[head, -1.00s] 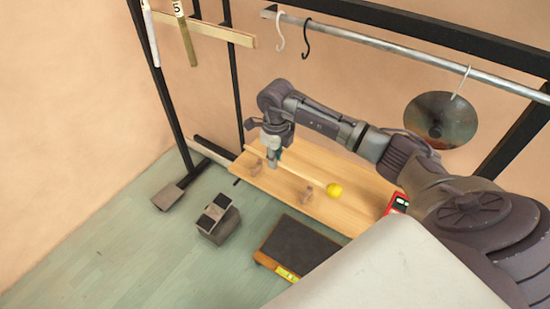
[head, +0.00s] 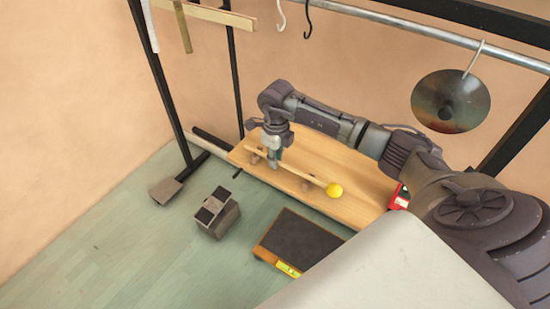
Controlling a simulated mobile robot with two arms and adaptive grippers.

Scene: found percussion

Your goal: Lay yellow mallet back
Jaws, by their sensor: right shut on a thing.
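The yellow mallet (head: 334,190) has a round yellow head and a thin pale wooden stick. It lies along the wooden board (head: 350,206), its head toward the right and its stick running up-left. Two small brown rests (head: 306,186) stand on the board, and the stick lies at or just over them; I cannot tell whether it touches both. My right gripper (head: 273,162) points down over the board and is shut on the mallet's stick, between the rests. My left gripper is not in view.
A dark pan lid (head: 450,101) hangs by a hook from the metal rail (head: 430,45). A grey block (head: 217,214) and a dark slab with a wooden edge (head: 300,242) are on the green floor (head: 110,255). A red device (head: 399,198) sits at the board's right end.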

